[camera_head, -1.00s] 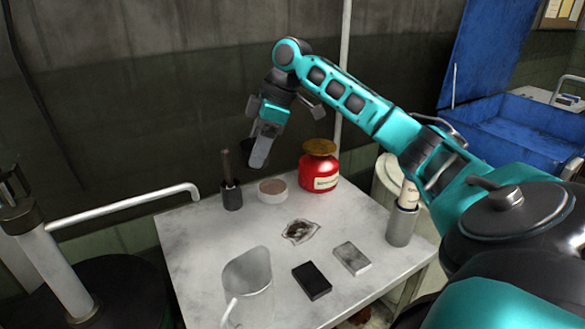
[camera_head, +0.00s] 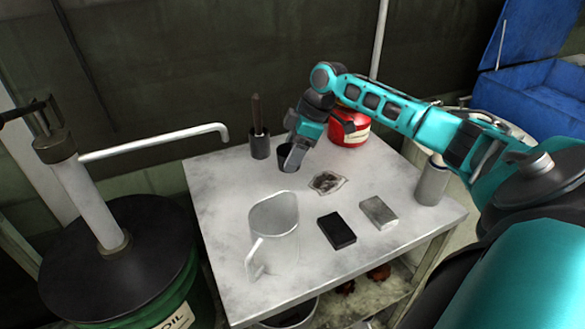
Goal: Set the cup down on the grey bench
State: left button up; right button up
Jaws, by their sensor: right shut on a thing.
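My right gripper (camera_head: 294,156) reaches down over the far part of the grey bench (camera_head: 215,190). It is shut on a small dark cup (camera_head: 284,158), which looks upright and partly hidden by the finger. The cup is at or just above the bench top, a little right of the dark rod holder; I cannot tell whether it touches. My left gripper is not in view.
A dark holder with a rod (camera_head: 260,144) and a red jar (camera_head: 349,127) stand at the back. A metal jug (camera_head: 275,225), black block (camera_head: 337,231), grey block (camera_head: 379,212), small packet (camera_head: 327,182) and metal cylinder (camera_head: 431,184) occupy the bench. The left side is clear.

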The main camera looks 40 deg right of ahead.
jog(key=shift+f, duration=2.25)
jog(key=shift+f, duration=0.15)
jog(key=o, duration=1)
jog(key=shift+o, duration=0.2)
jog(key=v, duration=1.2)
jog(key=shift+p, duration=0.45)
jog(key=shift+a, duration=0.1)
